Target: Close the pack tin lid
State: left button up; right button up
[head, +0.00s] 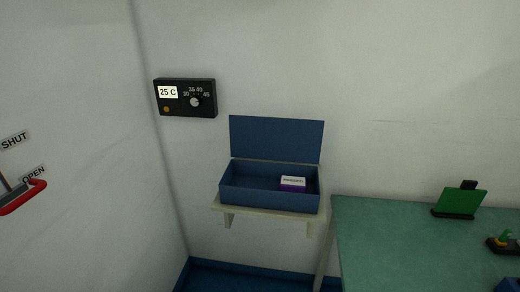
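The pack tin (268,198) is a blue open box on a small wall shelf, in the middle of the head view. Its blue lid (277,139) stands up at the back, open and nearly vertical. A small white and purple box (292,184) lies inside the tin, toward its right side. Neither of my grippers is in view.
The pale shelf (263,215) sits left of a green-topped table (400,240) with a green stand (459,201) on it. A black 25 C control box (185,98) is on the wall. A red handle (22,198) with SHUT and OPEN labels is at far left.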

aim_at(289, 141)
jog(key=u, duration=0.3)
jog(key=i, duration=1.8)
jog(key=z, duration=1.1)
